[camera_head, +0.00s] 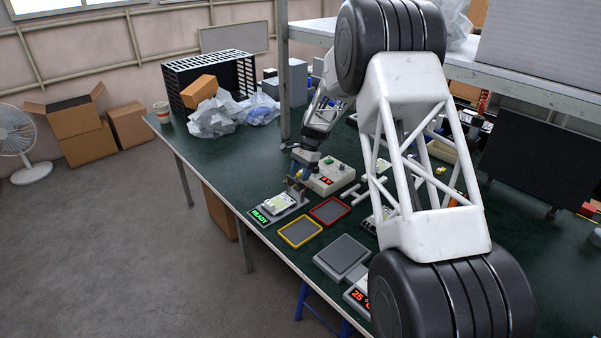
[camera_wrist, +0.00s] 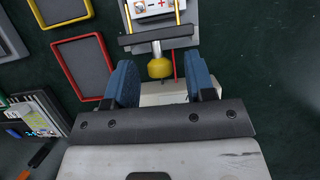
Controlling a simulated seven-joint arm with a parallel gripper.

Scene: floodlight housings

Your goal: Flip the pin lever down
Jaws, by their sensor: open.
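The pin lever (camera_wrist: 160,67) has a round yellow knob on a pale stem, below a dark crossbar (camera_wrist: 155,39) in the wrist view. Beyond the bar is part of a pale floodlight housing (camera_wrist: 152,9) with yellow strips. In the head view the fixture (camera_head: 279,205) stands near the table's front edge, partly behind my gripper (camera_head: 299,176). In the wrist view, my gripper (camera_wrist: 160,72) is open, its blue fingers on either side of the knob. Gaps show on both sides, so I see no grip. The lever's exact tilt is hard to tell.
A green READY display (camera_head: 260,216) lies beside the fixture. A yellow-rimmed tray (camera_head: 300,232) and a red-rimmed tray (camera_head: 330,211) are close by.

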